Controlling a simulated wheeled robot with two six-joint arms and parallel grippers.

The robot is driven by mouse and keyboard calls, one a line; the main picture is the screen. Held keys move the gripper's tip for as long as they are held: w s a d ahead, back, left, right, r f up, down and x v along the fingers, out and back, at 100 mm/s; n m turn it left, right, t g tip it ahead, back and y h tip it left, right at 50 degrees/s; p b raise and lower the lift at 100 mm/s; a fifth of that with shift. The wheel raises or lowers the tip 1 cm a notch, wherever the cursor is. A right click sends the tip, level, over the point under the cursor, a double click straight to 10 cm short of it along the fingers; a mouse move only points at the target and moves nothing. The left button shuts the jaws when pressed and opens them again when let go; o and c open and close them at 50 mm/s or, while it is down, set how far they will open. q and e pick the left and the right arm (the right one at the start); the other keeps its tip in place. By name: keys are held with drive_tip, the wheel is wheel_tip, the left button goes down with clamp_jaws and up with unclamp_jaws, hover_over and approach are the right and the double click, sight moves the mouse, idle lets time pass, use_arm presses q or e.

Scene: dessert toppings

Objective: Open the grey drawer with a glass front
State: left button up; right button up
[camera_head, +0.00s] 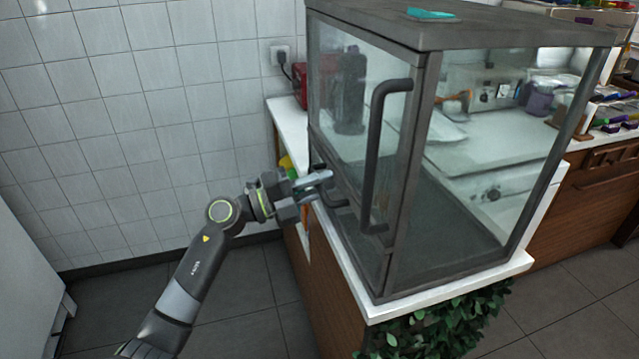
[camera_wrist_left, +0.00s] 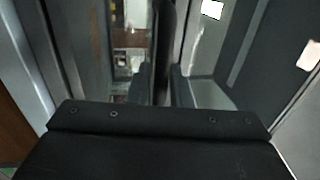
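The grey-framed case with glass panes (camera_head: 395,262) stands on a white-topped counter. The front looks closed. In the left wrist view, a dark handle bar (camera_wrist_left: 165,40) runs between the two fingers of my left gripper (camera_wrist_left: 162,88). The fingers are close on either side of the bar; whether they press on it I cannot tell. My right gripper is not in view.
The white counter edge (camera_head: 378,311) juts out below the case, with green leaves (camera_head: 440,325) hanging under it. A red appliance (camera_head: 301,84) stands behind at the left. A teal item (camera_head: 432,14) lies on the case top. The floor at the left is mostly clear.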

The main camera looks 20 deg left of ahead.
use_arm(q)
clamp_jaws()
